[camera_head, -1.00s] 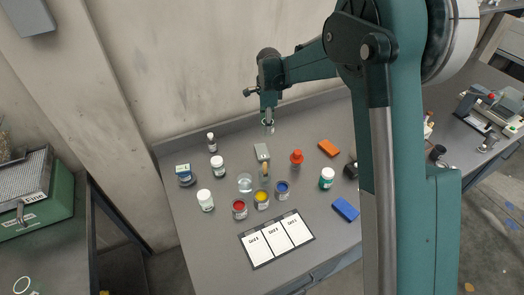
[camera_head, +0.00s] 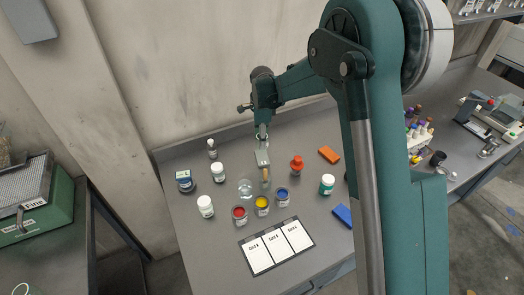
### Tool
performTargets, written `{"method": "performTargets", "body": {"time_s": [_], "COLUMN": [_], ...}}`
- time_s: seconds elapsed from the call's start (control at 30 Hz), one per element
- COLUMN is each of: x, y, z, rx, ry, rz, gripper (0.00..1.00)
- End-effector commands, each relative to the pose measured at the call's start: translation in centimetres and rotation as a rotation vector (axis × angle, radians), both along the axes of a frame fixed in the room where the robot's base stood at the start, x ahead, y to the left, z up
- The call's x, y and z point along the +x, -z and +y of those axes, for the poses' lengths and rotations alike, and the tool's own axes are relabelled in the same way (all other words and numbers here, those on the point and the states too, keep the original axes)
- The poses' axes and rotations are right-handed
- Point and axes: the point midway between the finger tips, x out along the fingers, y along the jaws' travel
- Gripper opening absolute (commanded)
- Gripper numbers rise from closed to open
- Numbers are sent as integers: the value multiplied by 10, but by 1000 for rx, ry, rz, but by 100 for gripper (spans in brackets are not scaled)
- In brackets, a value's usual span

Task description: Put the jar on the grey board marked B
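Several jars stand on the grey bench: white-lidded jars (camera_head: 205,206) and (camera_head: 217,172), a green jar with a pale lid (camera_head: 327,184), and open pots of red (camera_head: 239,214), yellow (camera_head: 262,205) and blue (camera_head: 282,197). Which one is the task's jar I cannot tell. A dark-framed board (camera_head: 277,246) with three white panels lies at the front; its small print is unreadable, and I see no clear B. My gripper (camera_head: 262,139) points down behind the pots, overlapping the upper end of a scraper (camera_head: 263,159). Whether they touch, and whether its fingers are open, I cannot tell.
A clear glass dish (camera_head: 245,187), a red-orange object (camera_head: 296,165), an orange block (camera_head: 329,155) and a blue block (camera_head: 341,214) are nearby. A dark jar with a box-like top (camera_head: 185,181) and a small bottle (camera_head: 212,149) stand at left. My arm hides part of the right side.

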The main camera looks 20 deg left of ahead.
Motion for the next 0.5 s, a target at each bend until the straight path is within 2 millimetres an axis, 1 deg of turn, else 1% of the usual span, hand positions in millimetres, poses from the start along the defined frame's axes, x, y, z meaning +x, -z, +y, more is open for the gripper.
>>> {"method": "performTargets", "body": {"time_s": [0.03, 0.1, 0.2, 0.5], "x": [0, 0, 0, 0], "y": [7, 15, 22, 24], "z": [0, 0, 0, 0], "rx": [0, 0, 0, 0], "ry": [0, 0, 0, 0], "rz": [0, 0, 0, 0], "gripper": [23, 23, 23, 23]}}
